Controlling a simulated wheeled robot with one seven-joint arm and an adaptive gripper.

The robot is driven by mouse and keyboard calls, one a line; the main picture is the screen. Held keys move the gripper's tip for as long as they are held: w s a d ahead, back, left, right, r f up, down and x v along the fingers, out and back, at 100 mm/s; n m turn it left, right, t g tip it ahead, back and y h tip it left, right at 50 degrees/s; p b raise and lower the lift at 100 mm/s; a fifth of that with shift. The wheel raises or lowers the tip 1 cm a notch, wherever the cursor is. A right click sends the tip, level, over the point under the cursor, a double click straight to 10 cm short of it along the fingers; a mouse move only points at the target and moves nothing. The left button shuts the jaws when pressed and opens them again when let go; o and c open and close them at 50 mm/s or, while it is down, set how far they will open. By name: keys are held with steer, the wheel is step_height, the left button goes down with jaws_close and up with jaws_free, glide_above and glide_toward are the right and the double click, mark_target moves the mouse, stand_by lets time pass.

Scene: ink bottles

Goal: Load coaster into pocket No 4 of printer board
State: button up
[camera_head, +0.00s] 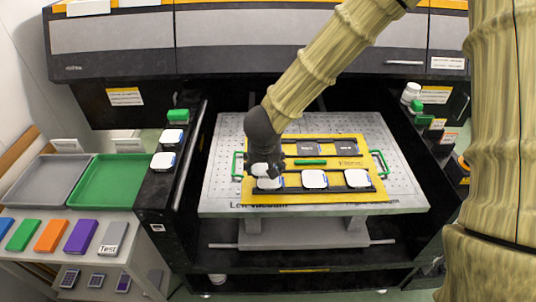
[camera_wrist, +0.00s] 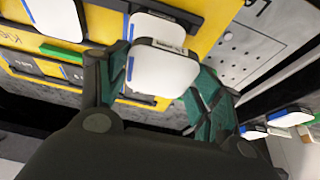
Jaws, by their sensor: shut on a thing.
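The yellow printer board (camera_head: 284,196) lies on the perforated printer bed. White coasters fill its front row: one at the left (camera_head: 270,184), a middle coaster (camera_head: 314,179) and a right coaster (camera_head: 357,178). Two dark pockets (camera_head: 308,148) show empty in the back row; the back left of the board is hidden by my arm. My gripper (camera_head: 265,168) is over the board's left side, shut on a white coaster (camera_wrist: 164,68) with a blue mark. In the wrist view it overlaps another coaster (camera_wrist: 158,24) behind it. Whether the held coaster touches the board is unclear. Pocket numbers are unreadable.
Two more white coasters (camera_head: 172,136) sit on the black ledge left of the bed, near a green block (camera_head: 178,115). Grey and green trays (camera_head: 118,190) lie farther left. Green handles (camera_head: 380,163) stand at the board's sides. Black side walls flank the bed.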

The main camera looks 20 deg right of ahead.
steer(key=shift+f, duration=0.3)
steer(key=w+d+p, duration=0.1)
steer(key=w+d, duration=0.1)
steer(key=w, duration=0.3)
steer(key=w+d+f+p, duration=0.1)
steer(key=w+d, duration=0.1)
steer(key=w, duration=0.3)
steer(key=w+d+p, duration=0.1)
steer(key=w+p, duration=0.1)
steer(key=w, duration=0.3)
steer(key=shift+d+f, duration=0.2)
steer(key=shift+d, duration=0.2)
steer(key=shift+f, duration=1.8)
steer(key=shift+s, duration=0.1)
steer(key=o, duration=1.1)
steer(key=shift+f, duration=0.2)
steer(key=shift+r, duration=0.15)
steer(key=shift+s+r, duration=0.15)
steer(key=shift+r, duration=0.45)
steer(key=v, duration=1.1)
steer(key=shift+s+a+f, duration=0.1)
